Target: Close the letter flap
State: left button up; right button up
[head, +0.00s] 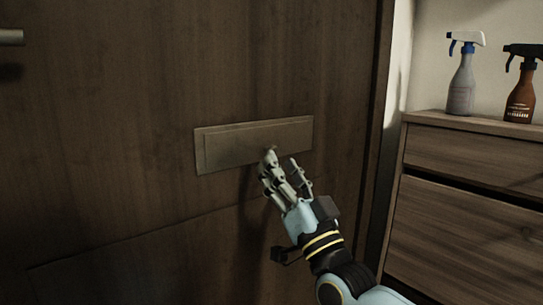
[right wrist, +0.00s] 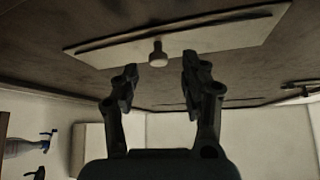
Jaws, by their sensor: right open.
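The letter flap (head: 225,150) is a flat brownish plate set in the dark wooden door. It has a small round knob, which shows clearly in the right wrist view (right wrist: 158,57). A dark slit or shadow runs along one long edge of the plate (right wrist: 225,45); I cannot tell how far the flap stands out. My right gripper (head: 281,165) is open and empty, just in front of the plate's lower right part. In the right wrist view its two fingers (right wrist: 158,72) are apart, with the knob beyond the gap between them. My left gripper is not in view.
A wooden cabinet (head: 470,155) stands right of the door frame, with a grey spray bottle (head: 461,88) and a brown one (head: 520,95) on top. A handle (head: 10,37) shows at the door's upper left. The door around the flap is bare.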

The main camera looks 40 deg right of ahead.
jog(key=v, duration=0.9)
jog(key=shift+s, duration=0.1)
